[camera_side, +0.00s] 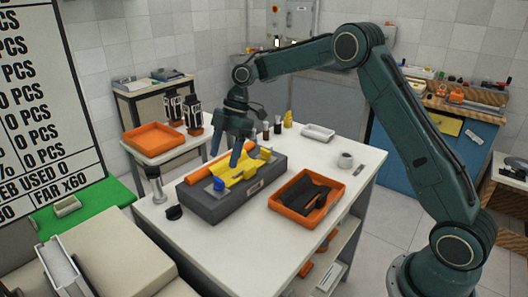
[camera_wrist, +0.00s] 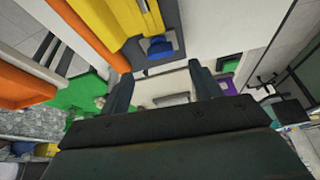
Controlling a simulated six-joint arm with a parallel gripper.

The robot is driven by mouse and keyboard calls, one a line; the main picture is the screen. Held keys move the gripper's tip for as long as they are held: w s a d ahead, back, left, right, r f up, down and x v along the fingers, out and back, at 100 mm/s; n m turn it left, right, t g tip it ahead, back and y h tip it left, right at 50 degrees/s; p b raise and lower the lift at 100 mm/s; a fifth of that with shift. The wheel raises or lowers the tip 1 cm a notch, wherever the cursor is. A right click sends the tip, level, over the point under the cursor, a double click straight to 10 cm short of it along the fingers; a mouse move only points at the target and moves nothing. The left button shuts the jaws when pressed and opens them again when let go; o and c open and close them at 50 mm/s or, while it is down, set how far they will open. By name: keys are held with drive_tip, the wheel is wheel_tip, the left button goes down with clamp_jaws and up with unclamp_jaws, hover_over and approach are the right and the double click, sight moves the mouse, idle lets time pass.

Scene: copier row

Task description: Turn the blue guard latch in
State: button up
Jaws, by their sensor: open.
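The blue guard latch (camera_side: 219,184) sits at the near left end of a yellow part (camera_side: 243,172) on a dark grey unit (camera_side: 232,203). In the wrist view the blue latch (camera_wrist: 159,46) shows beside the yellow part (camera_wrist: 112,18), above the space between my fingers. My gripper (camera_side: 225,158) points down over the unit, with its fingers apart and nothing seen between them. In the wrist view the gripper (camera_wrist: 160,76) also looks open, and the latch appears clear of both fingers. In the side view I cannot tell the exact gap to the unit.
An orange roller (camera_side: 203,166) lies along the unit's back edge. An orange tray (camera_side: 290,201) with dark parts stands to the right. The white tabletop (camera_side: 250,237) is bare in front.

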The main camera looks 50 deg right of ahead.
sight(218, 179)
drive_tip(key=shift+x, duration=3.3)
drive_tip(key=shift+c, duration=0.4)
drive_tip(key=c, duration=0.9)
